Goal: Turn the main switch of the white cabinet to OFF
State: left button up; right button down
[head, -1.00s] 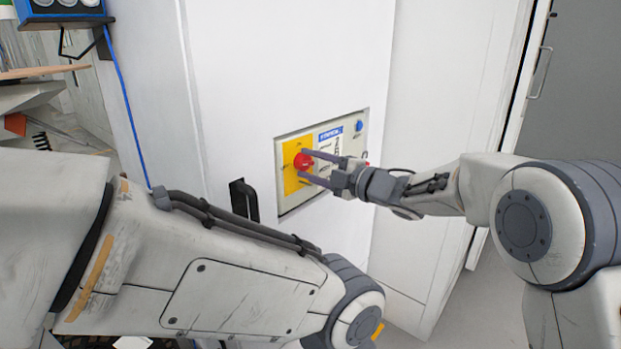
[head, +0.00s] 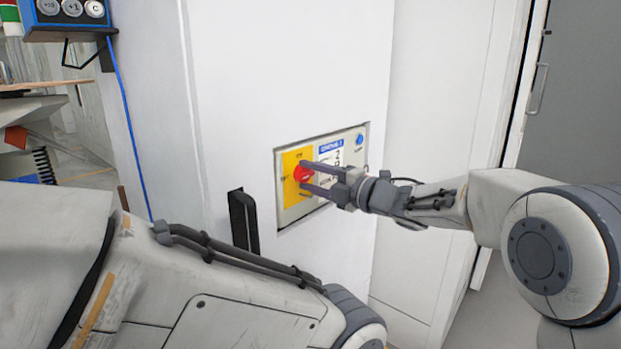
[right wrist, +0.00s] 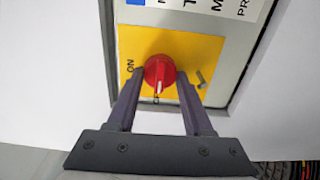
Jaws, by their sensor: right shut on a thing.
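The white cabinet (head: 290,70) stands in front of me with a control panel (head: 290,216) set in its face. The red main switch (head: 301,175) sits on a yellow plate (head: 288,191) at the panel's left. My right gripper (head: 303,176) reaches in from the right, its fingers on either side of the switch. In the right wrist view, the gripper (right wrist: 161,76) is shut on the red knob (right wrist: 158,70). The knob's white mark points toward the gripper's palm, and the word ON is to its left. My left gripper is out of view; only my left arm shows.
A blue button (head: 360,139) is at the panel's upper right. A black handle (head: 243,220) is on the cabinet left of the panel. A blue box (head: 68,15) with round dials is at the upper left, with a blue cable running down.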

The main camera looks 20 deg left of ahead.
jog(key=shift+c, duration=1.5)
grip_release()
jog(key=shift+f, duration=0.1)
